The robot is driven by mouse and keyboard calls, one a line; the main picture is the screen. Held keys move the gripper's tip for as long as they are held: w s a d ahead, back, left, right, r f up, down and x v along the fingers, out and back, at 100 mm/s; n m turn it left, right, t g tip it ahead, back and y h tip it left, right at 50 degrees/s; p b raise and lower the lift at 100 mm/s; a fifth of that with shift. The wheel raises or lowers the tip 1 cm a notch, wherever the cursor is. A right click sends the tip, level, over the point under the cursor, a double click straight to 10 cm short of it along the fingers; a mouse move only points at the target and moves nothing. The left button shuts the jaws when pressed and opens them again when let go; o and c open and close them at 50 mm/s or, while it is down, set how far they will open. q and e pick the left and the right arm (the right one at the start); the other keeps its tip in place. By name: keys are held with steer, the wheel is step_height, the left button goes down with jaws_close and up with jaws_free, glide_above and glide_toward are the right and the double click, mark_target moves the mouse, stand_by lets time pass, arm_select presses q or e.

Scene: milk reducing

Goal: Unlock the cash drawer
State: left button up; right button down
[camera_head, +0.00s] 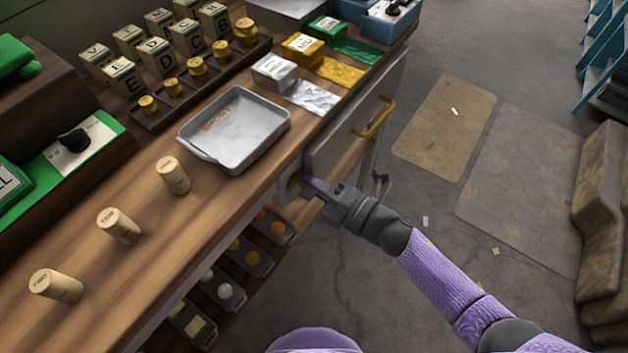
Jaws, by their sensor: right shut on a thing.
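The cash drawer (342,137) is a grey front under the right end of the wooden counter, with a yellow bar handle (374,118). It looks closed. My left gripper is not in view.
A grey metal tray (236,128) lies on the counter (130,270), beside three wooden cylinders and rows of lettered blocks. Small bins (222,290) sit under the counter. The floor (420,290) to the right is mostly clear, with sacks (600,230) at the far right.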

steer(key=shift+f, duration=0.15)
stand_by(0.4)
steer(key=c, duration=1)
jaws_free()
steer(key=shift+s, duration=0.1)
steer(key=p+v, duration=0.1)
steer(key=v, duration=0.9)
